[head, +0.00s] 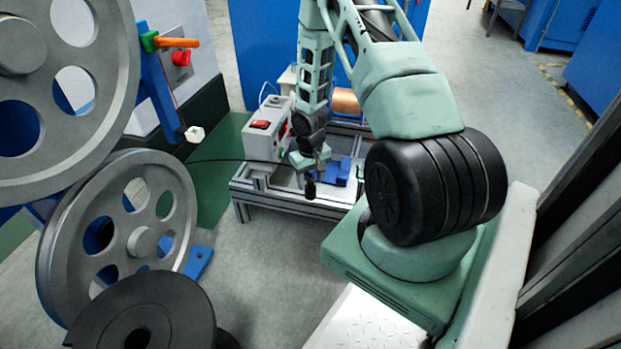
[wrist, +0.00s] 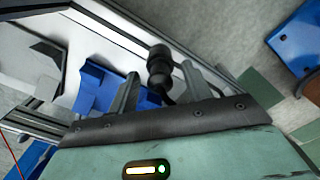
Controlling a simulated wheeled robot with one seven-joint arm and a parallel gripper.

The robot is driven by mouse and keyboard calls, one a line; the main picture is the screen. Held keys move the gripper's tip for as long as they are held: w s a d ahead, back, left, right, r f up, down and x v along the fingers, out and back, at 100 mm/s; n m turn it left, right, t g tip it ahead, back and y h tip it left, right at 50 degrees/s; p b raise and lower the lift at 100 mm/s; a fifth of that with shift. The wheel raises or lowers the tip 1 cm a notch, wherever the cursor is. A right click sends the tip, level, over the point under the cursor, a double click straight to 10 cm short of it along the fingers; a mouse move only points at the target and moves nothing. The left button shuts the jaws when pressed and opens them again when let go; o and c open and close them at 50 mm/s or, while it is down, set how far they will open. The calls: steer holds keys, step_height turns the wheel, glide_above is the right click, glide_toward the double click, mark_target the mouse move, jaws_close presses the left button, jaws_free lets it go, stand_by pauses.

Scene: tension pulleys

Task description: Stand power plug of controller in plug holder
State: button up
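The controller (head: 266,132) is a pale box with a red switch on a low metal-framed stand. A blue block (head: 338,171), which looks like the plug holder, lies on the stand right of it. My gripper (head: 310,172) is over the stand's front edge, pointing down, left of the block. The black plug (head: 310,189) is at its fingertips. In the wrist view the plug (wrist: 159,67) is between the two fingers of my gripper (wrist: 160,72), with a small gap showing on each side. Blue pieces (wrist: 93,90) lie behind the fingers. The plug's lower contact is hidden.
Large grey pulley wheels (head: 125,225) and a black wheel (head: 145,312) stand at the left. A black cable (head: 215,160) runs across the gap toward the stand. A copper-coloured spool (head: 345,102) is behind the stand. Floor in front of the stand is open.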

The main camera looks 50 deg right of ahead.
step_height(320, 180, up, 17)
steer(key=p, duration=0.8)
steer(key=shift+r, duration=0.2)
steer(key=a+r+n, duration=0.3)
steer(key=a+r, duration=0.4)
steer(key=a, duration=0.6)
steer(key=a+r+n, duration=0.3)
steer(key=a+r, duration=0.4)
steer(key=a, duration=0.6)
steer(key=s+a+r+n, duration=0.3)
steer(key=s+a+r, duration=0.1)
steer(key=s+a, duration=0.35)
steer(key=s+a+r+n, duration=0.3)
steer(key=s+a, duration=0.4)
steer(key=s, duration=0.2)
step_height(320, 180, up, 35)
steer(key=p, duration=3.4)
steer(key=shift+s+f+y+p, duration=0.2)
steer(key=shift+s+y+p, duration=0.05)
steer(key=shift+y+p, duration=0.1)
